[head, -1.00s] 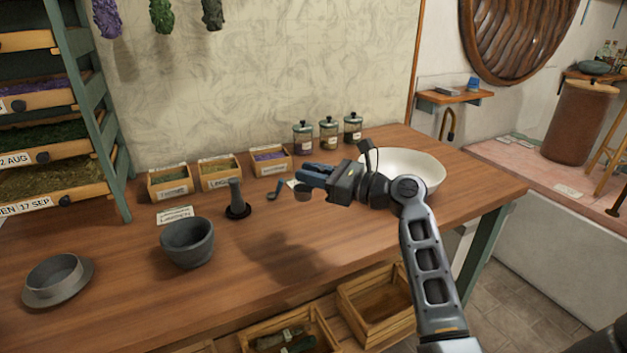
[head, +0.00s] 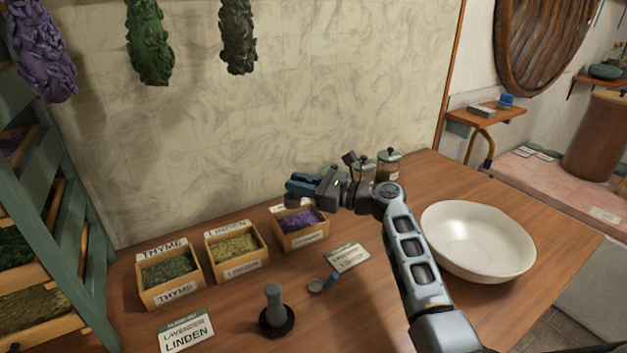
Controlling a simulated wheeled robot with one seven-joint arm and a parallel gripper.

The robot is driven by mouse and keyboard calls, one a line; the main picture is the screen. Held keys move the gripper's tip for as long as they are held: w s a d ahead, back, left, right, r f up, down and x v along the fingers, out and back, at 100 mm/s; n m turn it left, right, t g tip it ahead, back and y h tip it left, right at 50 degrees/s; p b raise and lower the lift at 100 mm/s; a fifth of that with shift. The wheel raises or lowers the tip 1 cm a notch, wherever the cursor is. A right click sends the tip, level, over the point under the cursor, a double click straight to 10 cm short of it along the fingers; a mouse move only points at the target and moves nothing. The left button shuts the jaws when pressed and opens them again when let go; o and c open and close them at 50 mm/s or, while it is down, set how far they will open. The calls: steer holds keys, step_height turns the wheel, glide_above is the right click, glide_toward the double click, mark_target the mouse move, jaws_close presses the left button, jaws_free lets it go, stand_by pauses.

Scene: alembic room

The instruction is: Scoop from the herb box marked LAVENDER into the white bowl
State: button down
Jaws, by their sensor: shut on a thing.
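Three small wooden herb boxes stand in a row by the wall. The right-hand box (head: 303,240) holds purple herb, and its front label is too small to read surely. The white bowl (head: 478,240) stands at the right of the table and looks empty. My gripper (head: 300,186) is above the back of the purple-filled box, shut on a scoop. The scoop's small grey cup (head: 292,202) shows below the fingers, just over the box's back edge. Its handle is hidden, and I cannot tell whether the cup touches the box or holds herb.
The THYME box (head: 169,278) and LINDEN box (head: 237,252) stand to the left. Lidded jars (head: 388,166) stand behind my arm. Table between boxes and bowl is partly crossed by my arm.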

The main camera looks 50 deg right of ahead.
steer(key=shift+w+d+f, duration=0.1)
steer(key=shift+w+d, duration=0.05)
steer(key=shift+w, duration=0.15)
step_height(320, 180, down, 4)
steer(key=b, duration=0.4)
steer(key=shift+r, duration=0.2)
steer(key=shift+f+b, duration=1.65)
steer(key=shift+f, duration=1.2)
steer(key=shift+s+d+p, duration=0.1)
steer(key=shift+p, duration=0.2)
steer(key=shift+s+d, duration=0.2)
steer(key=shift+d, duration=0.3)
steer(key=shift+s+d, duration=0.2)
steer(key=shift+d, duration=0.3)
steer(key=shift+r, duration=0.15)
step_height(320, 180, up, 8)
steer(key=p, duration=0.7)
steer(key=shift+p, duration=0.35)
